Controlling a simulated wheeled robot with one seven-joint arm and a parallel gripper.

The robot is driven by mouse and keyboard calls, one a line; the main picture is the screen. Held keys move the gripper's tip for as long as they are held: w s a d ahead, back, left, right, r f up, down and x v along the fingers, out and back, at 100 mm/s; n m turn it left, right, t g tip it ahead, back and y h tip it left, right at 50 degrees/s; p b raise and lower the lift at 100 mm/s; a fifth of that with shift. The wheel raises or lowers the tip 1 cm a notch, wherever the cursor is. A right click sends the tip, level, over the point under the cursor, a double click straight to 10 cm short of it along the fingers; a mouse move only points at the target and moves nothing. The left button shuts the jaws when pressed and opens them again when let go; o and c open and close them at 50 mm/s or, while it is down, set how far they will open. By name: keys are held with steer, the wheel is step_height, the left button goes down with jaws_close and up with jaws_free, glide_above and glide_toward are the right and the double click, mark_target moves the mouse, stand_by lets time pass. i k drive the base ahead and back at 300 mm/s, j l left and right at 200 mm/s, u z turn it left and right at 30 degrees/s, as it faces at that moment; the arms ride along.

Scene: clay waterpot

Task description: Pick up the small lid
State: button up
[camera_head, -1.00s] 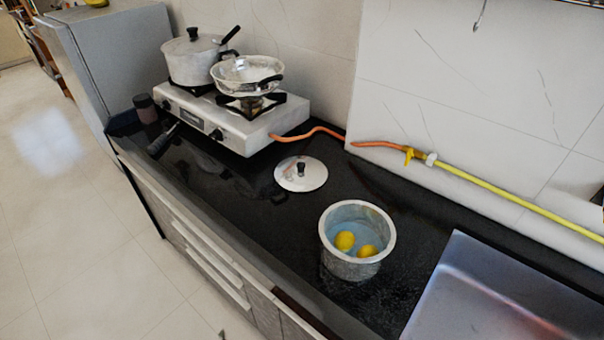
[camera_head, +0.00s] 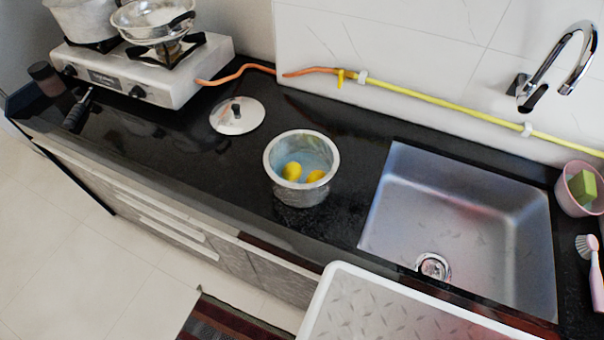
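The small lid (camera_head: 237,116) is a round, flat, silver lid with a dark knob. It lies on the black countertop (camera_head: 180,150), between the stove and an open metal pot, apart from both. The pot (camera_head: 301,168) stands to its right and holds two yellow lemons (camera_head: 303,173). My gripper does not show in the head view, so its place relative to the lid cannot be told.
A gas stove (camera_head: 150,75) with a large pot (camera_head: 82,18) and a pan (camera_head: 153,20) stands at the back left. A hose (camera_head: 420,92) runs along the wall. A sink (camera_head: 465,200) with a tap (camera_head: 560,75) is at right. A white textured surface (camera_head: 390,310) fills the bottom right.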

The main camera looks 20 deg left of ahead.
mark_target(235, 115)
steer(key=j, duration=3.75)
